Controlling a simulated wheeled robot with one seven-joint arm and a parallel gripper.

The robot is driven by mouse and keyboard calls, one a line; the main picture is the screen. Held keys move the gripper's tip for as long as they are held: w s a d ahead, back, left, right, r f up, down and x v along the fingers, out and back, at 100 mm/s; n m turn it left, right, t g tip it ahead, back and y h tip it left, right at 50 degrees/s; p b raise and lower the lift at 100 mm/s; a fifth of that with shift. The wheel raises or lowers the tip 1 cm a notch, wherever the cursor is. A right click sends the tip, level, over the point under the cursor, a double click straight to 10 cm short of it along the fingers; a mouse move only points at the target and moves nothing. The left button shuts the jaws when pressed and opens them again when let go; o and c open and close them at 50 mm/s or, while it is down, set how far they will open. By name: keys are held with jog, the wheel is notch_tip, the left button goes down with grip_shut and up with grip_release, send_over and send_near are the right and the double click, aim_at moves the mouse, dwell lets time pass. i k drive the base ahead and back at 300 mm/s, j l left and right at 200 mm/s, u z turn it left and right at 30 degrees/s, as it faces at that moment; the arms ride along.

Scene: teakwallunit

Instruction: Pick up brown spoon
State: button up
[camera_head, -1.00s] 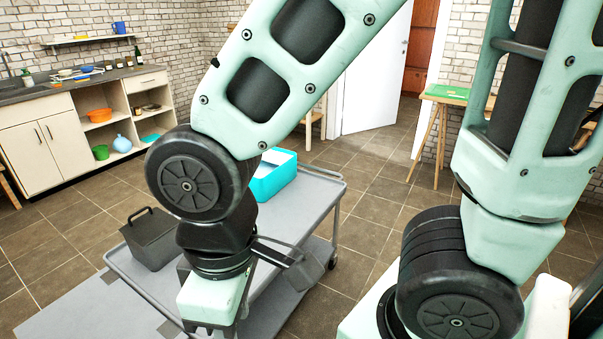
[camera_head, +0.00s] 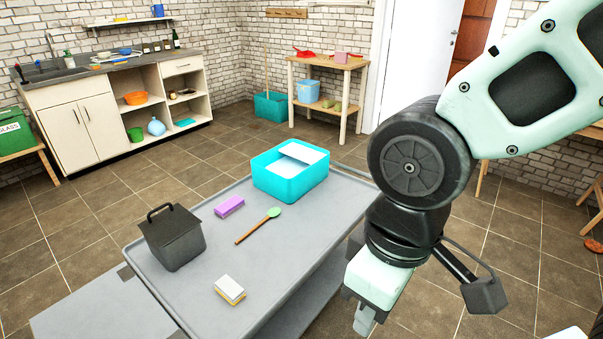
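The brown spoon (camera_head: 252,230) lies flat on the grey cart top (camera_head: 205,288). It has a brown handle and a pale green head that points up and right. My gripper (camera_head: 366,320) hangs at the lower right, beyond the cart's right edge and away from the spoon. Its fingers are small and partly hidden by the hand, so I cannot tell whether they are open or shut.
A teal tub (camera_head: 274,181) stands at the cart's far end. A purple sponge (camera_head: 229,207), a dark lidded bin (camera_head: 177,247) and a yellow-white sponge (camera_head: 230,295) also stand on the cart. A kitchen counter (camera_head: 72,120) is at the back left.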

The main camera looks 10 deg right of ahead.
aim_at(275, 211)
jog(key=i+u, duration=0.1)
jog(key=u, duration=0.75)
jog(key=i+l+u, duration=0.15)
jog(key=u, duration=0.25)
jog(key=l+u, duration=0.1)
jog(key=u, duration=0.35)
jog(key=i+l, duration=0.15)
jog(key=l, duration=0.15)
jog(key=i+l, duration=0.1)
jog(key=l, duration=0.15)
jog(key=i+l, duration=0.15)
jog(key=l, duration=0.15)
jog(key=u, duration=0.05)
